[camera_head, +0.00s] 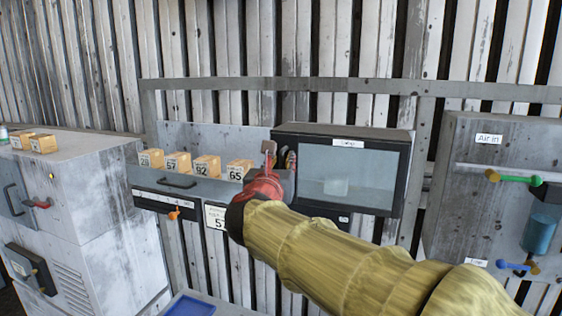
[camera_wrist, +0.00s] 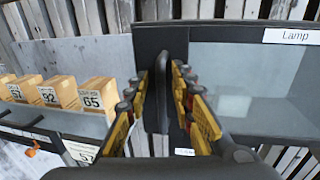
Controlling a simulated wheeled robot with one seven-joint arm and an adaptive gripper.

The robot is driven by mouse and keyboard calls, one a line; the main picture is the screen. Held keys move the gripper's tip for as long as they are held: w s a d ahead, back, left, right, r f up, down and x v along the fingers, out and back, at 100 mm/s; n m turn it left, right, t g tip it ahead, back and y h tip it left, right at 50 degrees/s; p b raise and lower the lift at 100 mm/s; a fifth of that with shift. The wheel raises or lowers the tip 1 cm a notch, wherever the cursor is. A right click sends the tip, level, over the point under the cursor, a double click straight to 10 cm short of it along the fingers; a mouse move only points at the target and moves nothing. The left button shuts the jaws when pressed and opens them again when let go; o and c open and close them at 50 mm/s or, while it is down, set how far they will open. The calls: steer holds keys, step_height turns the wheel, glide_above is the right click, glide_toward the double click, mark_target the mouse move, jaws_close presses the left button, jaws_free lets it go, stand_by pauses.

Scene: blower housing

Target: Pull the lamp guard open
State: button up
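The lamp guard (camera_head: 345,178) is a dark-framed panel with a pale window and a "Lamp" label. It also shows at the right of the wrist view (camera_wrist: 270,85), and it looks closed. A dark upright handle (camera_wrist: 161,95) stands at its left edge. My gripper (camera_wrist: 158,82) is open, with its yellow-padded fingers on either side of this handle. A gap shows between the left finger and the handle; whether the right finger touches it I cannot tell. In the head view my gripper (camera_head: 279,157) is at the guard's left edge, and my arm hides its lower left.
Several numbered wooden blocks (camera_head: 207,167) stand on a grey shelf left of the guard. A grey cabinet (camera_head: 90,190) is at far left. An "Air in" panel (camera_head: 500,190) with coloured valve handles is at right. A blue tray (camera_head: 190,305) lies low in front.

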steer(key=shift+c, duration=1.1)
steer(key=c, duration=0.4)
steer(key=shift+r, duration=0.1)
jaws_close()
